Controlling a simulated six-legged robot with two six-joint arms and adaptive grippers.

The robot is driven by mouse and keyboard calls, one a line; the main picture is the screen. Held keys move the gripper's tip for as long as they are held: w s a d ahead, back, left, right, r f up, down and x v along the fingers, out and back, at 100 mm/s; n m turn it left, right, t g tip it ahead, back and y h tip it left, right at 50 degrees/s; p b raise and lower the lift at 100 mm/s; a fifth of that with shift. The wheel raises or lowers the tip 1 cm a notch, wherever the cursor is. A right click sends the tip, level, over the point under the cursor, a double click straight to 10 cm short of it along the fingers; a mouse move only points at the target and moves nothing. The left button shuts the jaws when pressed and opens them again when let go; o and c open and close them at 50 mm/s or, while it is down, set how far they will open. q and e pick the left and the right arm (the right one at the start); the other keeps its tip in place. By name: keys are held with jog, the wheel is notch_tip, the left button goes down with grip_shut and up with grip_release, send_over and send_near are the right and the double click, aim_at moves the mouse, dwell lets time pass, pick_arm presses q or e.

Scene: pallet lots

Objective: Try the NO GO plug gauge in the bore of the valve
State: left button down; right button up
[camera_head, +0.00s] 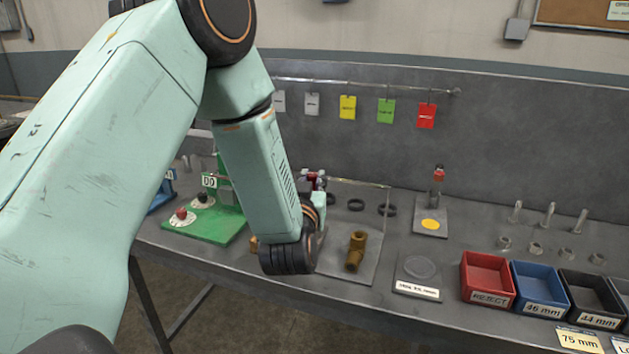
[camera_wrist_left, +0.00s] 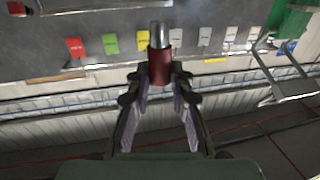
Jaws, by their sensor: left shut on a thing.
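My left gripper (camera_head: 314,182) is shut on a plug gauge with a red handle and a bright metal plug (camera_wrist_left: 161,36). In the left wrist view, the gauge's red handle sits between the fingertips (camera_wrist_left: 160,80) and the metal plug points away from the gripper. In the head view, my wrist partly hides the gripper, and its red gauge shows only as a small patch. A brass valve (camera_head: 356,251) stands on a grey plate, below and to the right of the gripper, apart from it. I cannot make out its bore. My right gripper is not in view.
Dark rings (camera_head: 387,210) lie behind the valve. A green fixture (camera_head: 208,225) is left of my arm. Red (camera_head: 487,302), blue (camera_head: 540,312) and black bins stand front right. Coloured tags hang behind.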

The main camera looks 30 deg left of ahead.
pick_arm(q)
jog(key=shift+d+r, duration=0.1)
jog(key=shift+d, duration=0.15)
jog(key=f, duration=0.1)
jog(key=f+b, duration=0.2)
jog(key=shift+a, duration=0.25)
jog(key=shift+w+d+f+b, duration=0.1)
jog(key=shift+d+f+b, duration=0.1)
jog(key=shift+f+b, duration=0.25)
jog(key=shift+w+d+f+b, duration=0.1)
jog(key=shift+d+f+b, duration=0.1)
jog(key=shift+f+b, duration=0.25)
jog(key=shift+f, duration=0.45)
jog(key=shift+s+a+f+b, duration=0.1)
jog(key=shift+a+f+b, duration=0.15)
jog(key=shift+b, duration=0.05)
jog(key=shift+d, duration=0.1)
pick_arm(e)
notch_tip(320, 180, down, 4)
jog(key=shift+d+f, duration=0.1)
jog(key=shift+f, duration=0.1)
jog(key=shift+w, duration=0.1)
